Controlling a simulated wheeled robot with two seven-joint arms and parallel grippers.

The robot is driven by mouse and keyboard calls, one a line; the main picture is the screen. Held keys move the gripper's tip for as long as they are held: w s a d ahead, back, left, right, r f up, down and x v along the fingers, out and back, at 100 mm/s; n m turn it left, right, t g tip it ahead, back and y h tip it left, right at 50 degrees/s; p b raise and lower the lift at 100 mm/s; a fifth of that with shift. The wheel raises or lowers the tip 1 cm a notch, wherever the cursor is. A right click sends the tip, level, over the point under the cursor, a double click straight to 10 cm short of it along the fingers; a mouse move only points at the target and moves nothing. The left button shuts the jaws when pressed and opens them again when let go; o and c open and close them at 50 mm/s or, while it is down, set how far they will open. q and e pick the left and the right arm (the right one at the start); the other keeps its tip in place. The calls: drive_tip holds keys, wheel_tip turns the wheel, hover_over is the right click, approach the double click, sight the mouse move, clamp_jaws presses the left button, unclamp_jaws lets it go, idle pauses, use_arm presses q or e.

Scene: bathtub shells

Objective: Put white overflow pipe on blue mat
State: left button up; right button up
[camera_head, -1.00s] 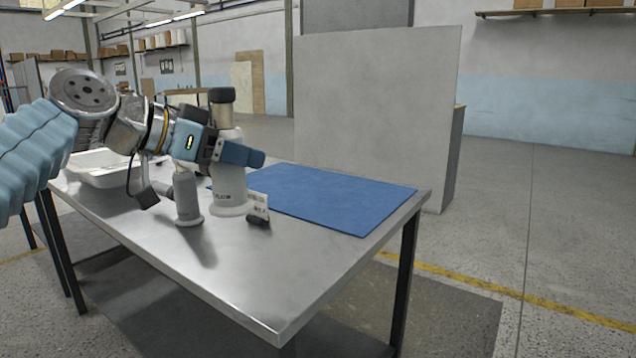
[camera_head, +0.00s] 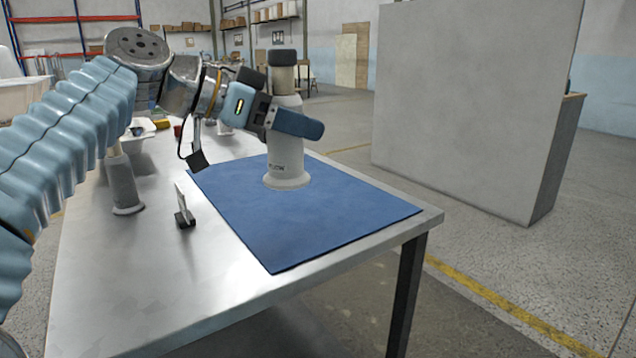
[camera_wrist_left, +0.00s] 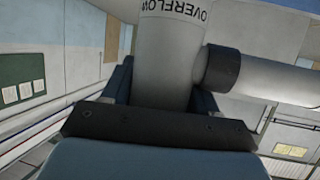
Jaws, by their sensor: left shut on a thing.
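The white overflow pipe (camera_head: 287,158) is upright with a dark cap on top and a wide round foot. Its foot shows over the far-left part of the blue mat (camera_head: 310,225); I cannot tell whether it touches the mat or hovers just above. My left gripper (camera_head: 290,117) is shut around the upper body of the pipe. In the left wrist view the pipe (camera_wrist_left: 168,60) fills the space between the fingers, with OVERFLOW lettering and a dark-collared side branch to the right. My right gripper is not in view.
A smaller grey-white fitting (camera_head: 123,185) and a small card on a black stand (camera_head: 184,207) stand on the metal table (camera_head: 150,270) left of the mat. A white tray (camera_head: 140,132) lies farther back. The mat's front and right are clear.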

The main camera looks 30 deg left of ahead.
use_arm(q)
drive_tip(key=shift+w+f, duration=2.15)
drive_tip(key=shift+w, duration=0.2)
drive_tip(key=shift+w+f, duration=2.15)
drive_tip(key=shift+w, duration=0.2)
drive_tip(key=shift+w+f, duration=2.15)
drive_tip(key=shift+w, duration=0.2)
drive_tip(key=shift+f, duration=0.15)
drive_tip(key=o, duration=1.1)
drive_tip(key=shift+o, duration=0.2)
